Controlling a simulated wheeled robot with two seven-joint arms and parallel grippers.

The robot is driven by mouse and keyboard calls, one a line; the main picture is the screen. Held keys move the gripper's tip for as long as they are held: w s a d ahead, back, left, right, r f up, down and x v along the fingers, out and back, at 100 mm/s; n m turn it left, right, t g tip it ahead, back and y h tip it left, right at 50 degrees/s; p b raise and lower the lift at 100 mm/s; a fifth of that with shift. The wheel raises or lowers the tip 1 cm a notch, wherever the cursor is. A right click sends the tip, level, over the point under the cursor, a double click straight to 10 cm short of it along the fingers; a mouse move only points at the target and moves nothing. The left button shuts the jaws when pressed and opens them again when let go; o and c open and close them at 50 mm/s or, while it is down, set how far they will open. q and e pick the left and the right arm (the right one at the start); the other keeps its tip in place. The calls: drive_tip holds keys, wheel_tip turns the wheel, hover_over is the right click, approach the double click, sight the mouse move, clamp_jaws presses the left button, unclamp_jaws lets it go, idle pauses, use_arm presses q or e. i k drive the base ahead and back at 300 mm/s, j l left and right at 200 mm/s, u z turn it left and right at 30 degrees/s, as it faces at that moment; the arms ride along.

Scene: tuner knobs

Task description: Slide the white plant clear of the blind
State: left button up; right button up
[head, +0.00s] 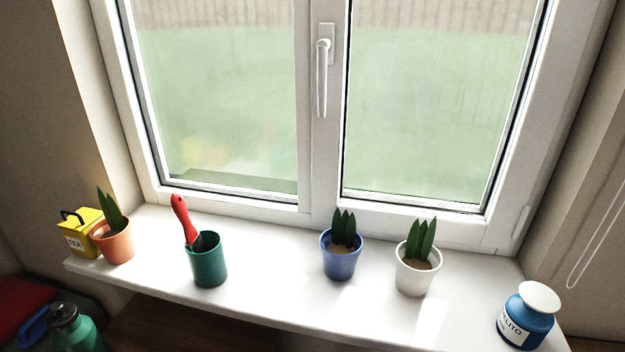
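The white plant (416,279) is a white pot with dark green pointed leaves and brown soil. It stands upright on the white windowsill (275,290), right of the middle. No lowered blind shows across the glass. A thin looped cord (592,245) hangs on the wall at the right, well apart from the white plant. Neither of my grippers is in the head view.
A blue potted plant (341,264) stands just left of the white one. Further left are a green pot (208,264) with a red-handled tool (184,220), an orange potted plant (113,247) and a yellow tea box (76,240). A blue jar (526,325) stands at the right end.

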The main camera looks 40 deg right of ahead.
sight(418, 260)
drive_tip(key=l+z, duration=0.1)
drive_tip(key=z, duration=0.3)
drive_tip(key=l+z, duration=0.1)
drive_tip(key=z, duration=0.3)
drive_tip(key=l+z, duration=0.1)
drive_tip(key=z, duration=0.3)
drive_tip(key=i+l+z, duration=0.1)
drive_tip(key=z, duration=0.35)
